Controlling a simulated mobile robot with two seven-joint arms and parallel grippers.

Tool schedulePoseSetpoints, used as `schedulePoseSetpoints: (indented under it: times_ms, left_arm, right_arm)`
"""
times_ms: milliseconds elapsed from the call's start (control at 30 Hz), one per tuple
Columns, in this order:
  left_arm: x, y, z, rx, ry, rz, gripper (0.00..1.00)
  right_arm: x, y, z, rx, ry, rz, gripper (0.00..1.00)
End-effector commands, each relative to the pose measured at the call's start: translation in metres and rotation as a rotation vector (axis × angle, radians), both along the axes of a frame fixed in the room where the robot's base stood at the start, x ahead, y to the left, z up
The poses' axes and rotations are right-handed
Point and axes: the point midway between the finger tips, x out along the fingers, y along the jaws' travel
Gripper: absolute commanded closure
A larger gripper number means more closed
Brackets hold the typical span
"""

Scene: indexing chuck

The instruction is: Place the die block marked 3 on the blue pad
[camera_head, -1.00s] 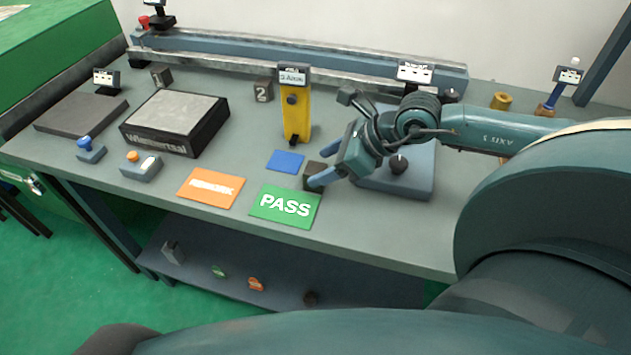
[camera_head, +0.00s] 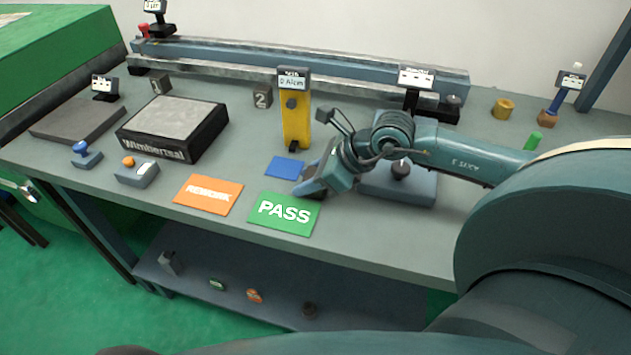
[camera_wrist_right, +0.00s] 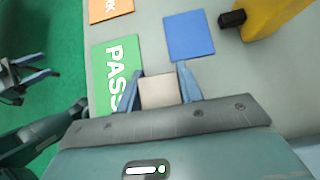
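A small block (camera_wrist_right: 160,92) sits between the fingers of my right gripper (camera_wrist_right: 160,72) in the right wrist view. Its plain pale top shows; its mark does not. The fingers flank it closely; contact is unclear. In the head view my right gripper (camera_head: 308,182) points down beside the blue pad (camera_head: 284,167) and mostly hides that block. The empty blue pad (camera_wrist_right: 189,36) lies just beyond the block in the wrist view. A block marked 2 (camera_head: 262,96) and one apparently marked 1 (camera_head: 160,84) stand farther back. My left gripper (camera_wrist_right: 45,66) is open and empty, away from the table.
The green PASS mat (camera_head: 285,213) lies against the working area, with the orange REWORK mat (camera_head: 208,195) to its left. A yellow gauge stand (camera_head: 296,122) rises behind the blue pad. A grey-blue base with a dark knob (camera_head: 400,185) is right of the gripper.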

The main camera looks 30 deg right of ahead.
Motion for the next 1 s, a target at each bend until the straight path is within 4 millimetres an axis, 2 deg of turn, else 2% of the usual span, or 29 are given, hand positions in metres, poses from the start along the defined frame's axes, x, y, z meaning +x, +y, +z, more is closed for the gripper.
schedulePoseSetpoints:
  times_ms: [33, 433, 767, 867, 1000]
  left_arm:
    - [0.000, 0.000, 0.000, -0.001, 0.000, 0.002, 0.42]
    - [0.001, -0.001, 0.000, -0.003, 0.001, 0.004, 0.42]
    - [0.000, 0.000, -0.001, 0.001, 0.002, -0.001, 0.42]
    - [0.000, 0.000, -0.002, 0.003, 0.002, -0.003, 0.42]
    - [0.000, 0.000, -0.004, 0.001, 0.003, -0.004, 0.42]
  right_arm:
    - [0.000, 0.000, 0.000, 0.000, 0.000, 0.000, 0.68]
    - [0.000, 0.000, 0.000, 0.000, 0.000, 0.000, 1.00]
    - [0.001, 0.000, 0.004, 0.001, -0.006, 0.000, 1.00]
    - [0.002, 0.000, 0.013, -0.001, -0.009, 0.001, 1.00]
    - [0.002, 0.000, 0.038, -0.002, -0.012, 0.001, 1.00]
